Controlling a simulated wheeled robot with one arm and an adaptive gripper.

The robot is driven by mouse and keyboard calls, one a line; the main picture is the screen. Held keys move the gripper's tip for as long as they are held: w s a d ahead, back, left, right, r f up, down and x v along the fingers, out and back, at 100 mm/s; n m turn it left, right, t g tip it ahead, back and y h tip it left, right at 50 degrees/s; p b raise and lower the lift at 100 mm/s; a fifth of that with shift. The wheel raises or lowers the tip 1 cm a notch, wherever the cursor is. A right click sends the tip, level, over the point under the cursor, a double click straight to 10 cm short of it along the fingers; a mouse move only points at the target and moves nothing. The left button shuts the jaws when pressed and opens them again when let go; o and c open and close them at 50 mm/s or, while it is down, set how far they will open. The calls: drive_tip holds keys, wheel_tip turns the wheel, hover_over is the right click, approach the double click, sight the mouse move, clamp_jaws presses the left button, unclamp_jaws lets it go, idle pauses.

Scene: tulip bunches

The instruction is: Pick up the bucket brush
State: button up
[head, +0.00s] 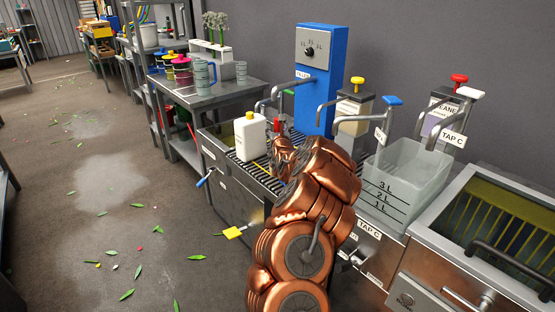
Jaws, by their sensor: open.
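I cannot pick out the bucket brush with certainty. My copper arm rises from the bottom middle and covers part of the counter. The far end of my arm, with my gripper (282,153), is over the slatted drain rack (262,178), just right of the jug. The gripper is open; its fingertips are mostly hidden, and I see nothing held in it.
A clear measuring tank (408,172) stands right of my arm, with a deep sink (500,215) beyond it. A blue dispenser (320,75) and taps line the wall. A side table (222,96) holds pots and cups. The floor at left is open, with scattered leaves.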

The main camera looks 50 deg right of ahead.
drive_tip(key=shift+w+d, duration=0.1)
drive_tip(key=shift+w, duration=0.15)
clamp_jaws()
idle(0.4)
